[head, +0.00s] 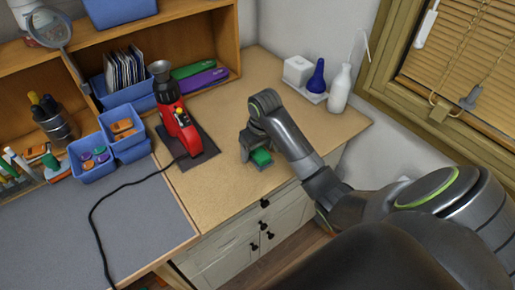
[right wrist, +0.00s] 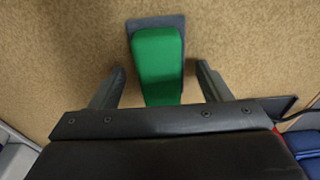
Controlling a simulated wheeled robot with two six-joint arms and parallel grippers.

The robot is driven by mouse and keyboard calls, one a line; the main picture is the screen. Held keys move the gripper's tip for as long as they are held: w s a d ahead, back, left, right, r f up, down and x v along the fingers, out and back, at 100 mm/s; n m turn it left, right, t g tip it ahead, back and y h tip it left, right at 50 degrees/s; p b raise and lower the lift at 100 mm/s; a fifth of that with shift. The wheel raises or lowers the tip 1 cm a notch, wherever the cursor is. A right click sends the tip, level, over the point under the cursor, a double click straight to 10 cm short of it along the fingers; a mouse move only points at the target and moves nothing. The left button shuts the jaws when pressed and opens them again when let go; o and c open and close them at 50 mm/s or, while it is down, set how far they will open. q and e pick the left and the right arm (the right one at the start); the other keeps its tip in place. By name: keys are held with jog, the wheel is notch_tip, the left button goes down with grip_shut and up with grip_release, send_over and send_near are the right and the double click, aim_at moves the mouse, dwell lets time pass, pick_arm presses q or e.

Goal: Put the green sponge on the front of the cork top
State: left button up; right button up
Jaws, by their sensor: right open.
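The green sponge (head: 262,157) is at the cork top (head: 230,110), near its front edge above the drawers. In the right wrist view the green sponge (right wrist: 158,50) has a flat blue-grey layer showing at its far end. My right gripper (head: 256,153) is right at the sponge, partly covering it in the head view. In the right wrist view the right gripper (right wrist: 159,70) is open, one finger on each side of the sponge with gaps between. Whether the sponge touches the cork is hard to tell. My left gripper is out of view.
A red device (head: 180,130) stands on a dark mat left of the gripper, its black cable (head: 105,205) running over the grey mat (head: 130,225). A white tray (head: 315,97) with bottles stands at the back right. Cork between them is clear.

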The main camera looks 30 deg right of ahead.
aim_at(259, 150)
jog(key=shift+r, duration=0.6)
jog(key=r, duration=0.1)
jog(key=r+p, duration=0.1)
jog(key=r, duration=0.1)
jog(key=shift+s+d+r, duration=0.1)
jog(key=shift+s+r, duration=0.15)
jog(key=shift+r, duration=0.15)
jog(key=r+p, duration=0.3)
jog(key=s+r+p, duration=0.1)
jog(key=r+p, duration=0.1)
jog(key=shift+s+r+p, duration=0.15)
jog(key=shift+r+p, duration=0.85)
jog(key=shift+p, duration=0.25)
jog(key=shift+f, duration=0.1)
